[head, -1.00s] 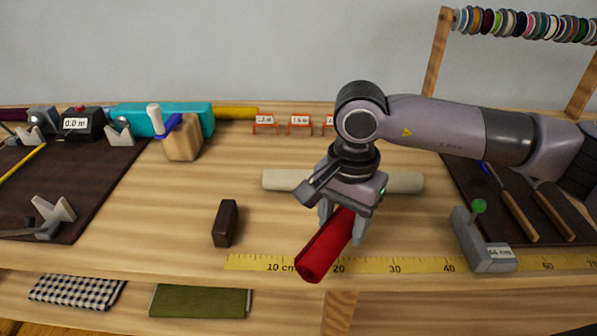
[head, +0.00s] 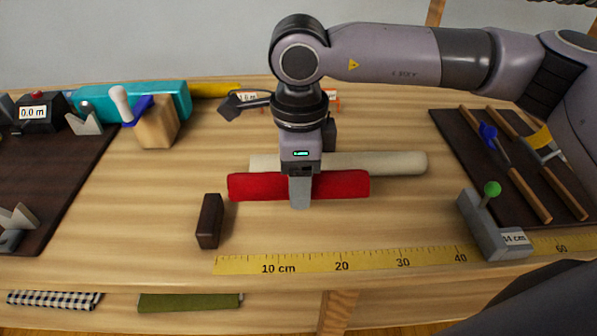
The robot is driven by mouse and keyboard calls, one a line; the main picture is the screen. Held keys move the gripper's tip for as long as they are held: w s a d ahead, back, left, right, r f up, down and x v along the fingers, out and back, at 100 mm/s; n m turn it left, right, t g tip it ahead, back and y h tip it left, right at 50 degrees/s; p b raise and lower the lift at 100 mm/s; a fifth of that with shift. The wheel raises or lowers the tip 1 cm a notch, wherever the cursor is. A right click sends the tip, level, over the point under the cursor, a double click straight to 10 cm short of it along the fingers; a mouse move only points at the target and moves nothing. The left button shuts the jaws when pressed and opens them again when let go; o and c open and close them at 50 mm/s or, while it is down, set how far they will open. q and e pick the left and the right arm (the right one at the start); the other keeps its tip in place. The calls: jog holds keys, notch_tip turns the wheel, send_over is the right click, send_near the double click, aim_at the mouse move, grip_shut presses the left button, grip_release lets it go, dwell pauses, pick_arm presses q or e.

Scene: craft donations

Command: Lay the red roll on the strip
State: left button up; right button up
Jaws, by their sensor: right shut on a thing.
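The red roll (head: 340,184) lies level across the middle of the head view, its length roughly parallel to the strip. My right gripper (head: 300,194) is shut on it from above, a little left of its right half. The yellow measuring strip (head: 310,262) runs along the front edge of the bench, and the roll is apart from it, farther back. Whether the roll touches the bench I cannot tell. My left gripper is not in view.
A cream roll (head: 398,162) lies just behind the red roll. A grey stop with a green knob (head: 482,229) sits at the strip near 44 cm. Bare wood lies between roll and strip.

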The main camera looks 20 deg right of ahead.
notch_tip(320, 180, down, 2)
jog(key=shift+f+b, duration=0.2)
jog(key=shift+b, duration=0.35)
notch_tip(320, 180, down, 2)
jog(key=shift+f+b, duration=0.15)
jog(key=shift+b, duration=0.4)
jog(key=shift+f+b, duration=0.35)
jog(key=shift+f, duration=0.35)
jog(key=shift+f+b, duration=0.8)
jog(key=shift+b, duration=0.05)
jog(key=o, duration=1.2)
jog(key=shift+r, duration=0.1)
